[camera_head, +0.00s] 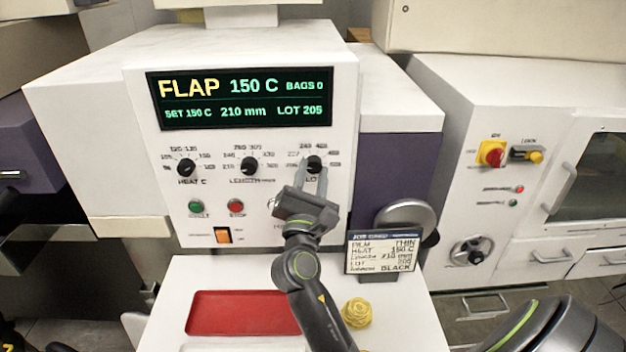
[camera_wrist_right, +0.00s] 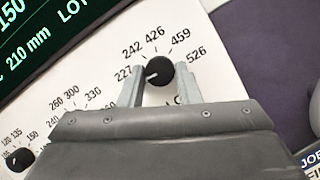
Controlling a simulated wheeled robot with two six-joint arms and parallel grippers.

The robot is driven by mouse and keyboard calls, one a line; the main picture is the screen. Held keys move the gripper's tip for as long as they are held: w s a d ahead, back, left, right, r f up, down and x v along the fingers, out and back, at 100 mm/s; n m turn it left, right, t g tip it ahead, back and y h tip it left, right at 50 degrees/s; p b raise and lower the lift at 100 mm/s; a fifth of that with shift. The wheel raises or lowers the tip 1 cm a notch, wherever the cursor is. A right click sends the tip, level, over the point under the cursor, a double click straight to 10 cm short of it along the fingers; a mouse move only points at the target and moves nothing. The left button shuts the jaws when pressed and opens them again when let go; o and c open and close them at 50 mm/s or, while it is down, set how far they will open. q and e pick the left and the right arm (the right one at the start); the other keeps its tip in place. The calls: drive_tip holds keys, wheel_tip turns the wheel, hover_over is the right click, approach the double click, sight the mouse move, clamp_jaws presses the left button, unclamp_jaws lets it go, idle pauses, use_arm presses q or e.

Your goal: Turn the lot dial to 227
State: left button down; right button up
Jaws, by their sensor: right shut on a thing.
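The lot dial (camera_head: 314,163) is a round black knob at the right of the white panel's dial row. In the right wrist view the lot dial (camera_wrist_right: 160,70) has its white mark pointing left and slightly down, just below the printed 227. Numbers 227, 242, 426, 459 and 526 show around it; the lower part of the scale is hidden by my fingers. My right gripper (camera_head: 313,172) is shut on the lot dial, one finger on each side. The display (camera_head: 242,98) reads LOT 205. My left gripper is not in view.
The heat dial (camera_head: 186,168) and length dial (camera_head: 249,166) sit left of the lot dial. Green (camera_head: 196,207) and red (camera_head: 236,206) buttons are below. A job card (camera_head: 383,250), red tray (camera_head: 240,313) and yellow coiled item (camera_head: 356,313) stand near my right arm.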

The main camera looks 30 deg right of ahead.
drive_tip(key=shift+a+r+m+g+h+b, duration=0.1)
drive_tip(key=shift+m+g+h+b, duration=0.15)
drive_tip(key=shift+m+g, duration=0.85)
drive_tip(key=shift+a+r+m+g+h+b, duration=0.15)
drive_tip(key=shift+m+g+b, duration=0.15)
drive_tip(key=shift+m, duration=1.6)
drive_tip(key=shift+d+f, duration=0.1)
drive_tip(key=o, duration=1)
drive_tip(key=shift+w, duration=0.1)
drive_tip(key=shift+c, duration=0.2)
drive_tip(key=shift+f, duration=0.15)
